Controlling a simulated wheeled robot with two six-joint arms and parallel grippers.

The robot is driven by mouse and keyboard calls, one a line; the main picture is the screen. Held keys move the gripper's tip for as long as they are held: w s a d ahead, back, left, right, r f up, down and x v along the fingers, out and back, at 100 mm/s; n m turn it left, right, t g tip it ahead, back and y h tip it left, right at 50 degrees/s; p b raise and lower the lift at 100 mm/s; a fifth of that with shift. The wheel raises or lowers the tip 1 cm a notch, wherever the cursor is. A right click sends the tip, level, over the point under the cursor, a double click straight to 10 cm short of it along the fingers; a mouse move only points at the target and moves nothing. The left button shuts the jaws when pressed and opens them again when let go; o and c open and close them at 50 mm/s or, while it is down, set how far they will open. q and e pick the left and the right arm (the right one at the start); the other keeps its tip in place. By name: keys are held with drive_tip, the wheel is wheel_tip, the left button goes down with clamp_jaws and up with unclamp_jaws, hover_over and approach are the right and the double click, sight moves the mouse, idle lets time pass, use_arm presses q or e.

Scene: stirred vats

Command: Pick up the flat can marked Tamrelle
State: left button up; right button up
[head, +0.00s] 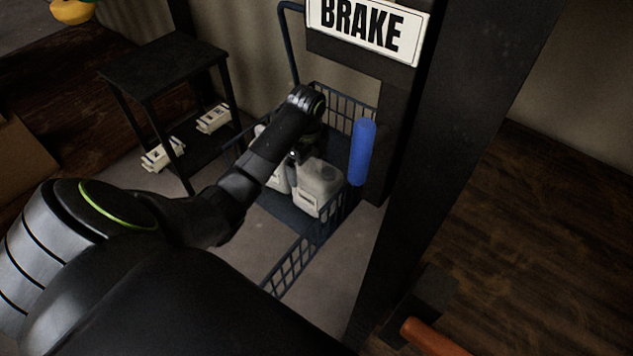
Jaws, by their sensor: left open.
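Two whitish cans stand in a blue wire-sided cart. The right one (318,187) shows its top and front. The left one (279,178) is partly hidden by my left arm. I cannot read a name on either, so I cannot tell which is marked Tamrelle. My left gripper (294,157) points down over the cans, close to their tops. It is open, its fingers are small and dark, and I cannot tell whether they touch a can. My right gripper is out of view.
The cart (290,268) has mesh sides and a blue cylinder (362,152) at its right. A dark post (420,170) stands right of it, beside a BRAKE sign (366,28). A black shelf table (163,62) stands left, with pale objects (213,118) below.

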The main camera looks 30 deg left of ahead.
use_arm(q)
drive_tip(key=c, duration=1.4)
